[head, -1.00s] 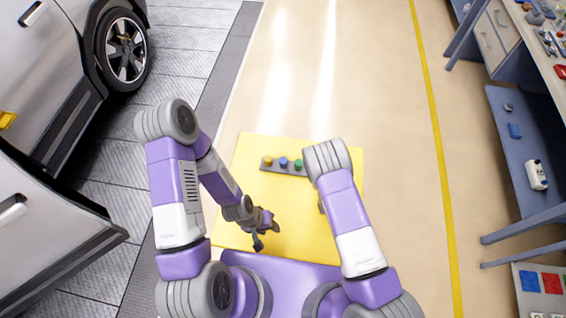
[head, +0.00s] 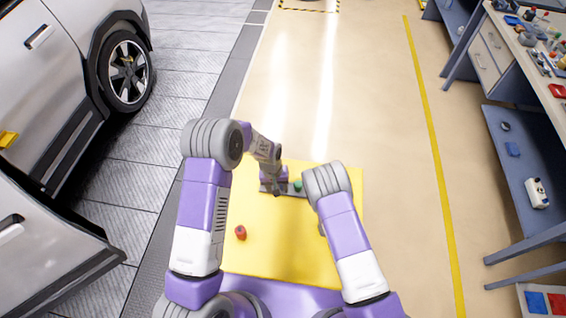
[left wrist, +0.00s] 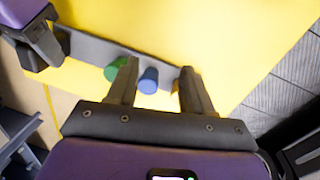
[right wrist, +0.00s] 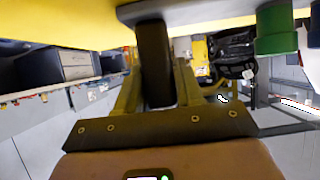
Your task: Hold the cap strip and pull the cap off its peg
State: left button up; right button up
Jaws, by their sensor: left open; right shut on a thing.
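The grey cap strip (left wrist: 88,50) runs across the left wrist view with a green cap (left wrist: 114,70) and a blue cap (left wrist: 149,80) on it. My left gripper (left wrist: 158,68) is open, with its fingers on either side of the blue cap. In the head view the left gripper (head: 274,184) is over the strip and hides most of it; the green cap (head: 297,185) shows. The yellow cap is not visible now. My right gripper (right wrist: 155,85) is shut on a dark upright part (right wrist: 152,60) under the strip's end. My right arm hides this grip in the head view.
A red piece (head: 240,232) lies on the yellow table (head: 290,245), nearer me and left of the strip. The table's front and middle are otherwise clear. A silver car (head: 60,80) stands at left and a workbench (head: 540,70) at right.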

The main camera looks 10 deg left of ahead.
pick_arm(q)
jog(key=w+d+r+y, duration=0.1)
jog(key=w+r, duration=0.5)
notch_tip(320, 180, down, 11)
jog(key=shift+w+f, duration=0.1)
jog(key=shift+f, duration=0.1)
jog(key=shift+c, duration=0.3)
jog(key=c, duration=0.7)
jog(key=o, duration=0.4)
jog(key=shift+c, duration=1.4)
jog(key=shift+r, duration=0.4)
jog(key=shift+r, duration=2.45)
